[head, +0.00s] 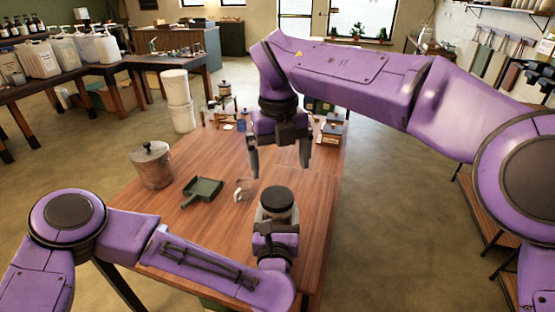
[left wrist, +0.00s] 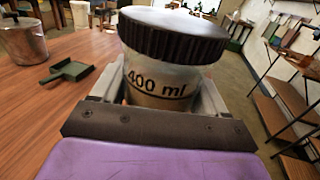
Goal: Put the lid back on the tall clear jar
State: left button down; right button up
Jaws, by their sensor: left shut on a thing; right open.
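The clear jar (left wrist: 155,84), marked "400 ml", stands between the fingers of my left gripper (head: 275,232), which is shut on it. The jar's black ribbed lid (head: 277,198) sits on top of its mouth; it also shows large in the left wrist view (left wrist: 172,38). I cannot tell whether the lid is fully seated or screwed down. My right gripper (head: 280,163) is open and empty, pointing down above and just beyond the lid, apart from it. The jar's lower part is hidden by my left gripper.
On the wooden table (head: 225,225) are a lidded metal pot (head: 152,165), a dark green dustpan (head: 202,190) and a small clear item (head: 243,188). Small bottles and tools stand at the far end. White buckets (head: 177,100) stand beyond. The table right of the jar is clear.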

aim_at(277, 196)
jog(key=n, duration=0.4)
jog(key=shift+s+a+n, duration=0.1)
jog(key=shift+a+n, duration=0.15)
jog(key=shift+n, duration=1.15)
notch_tip(277, 196, down, 8)
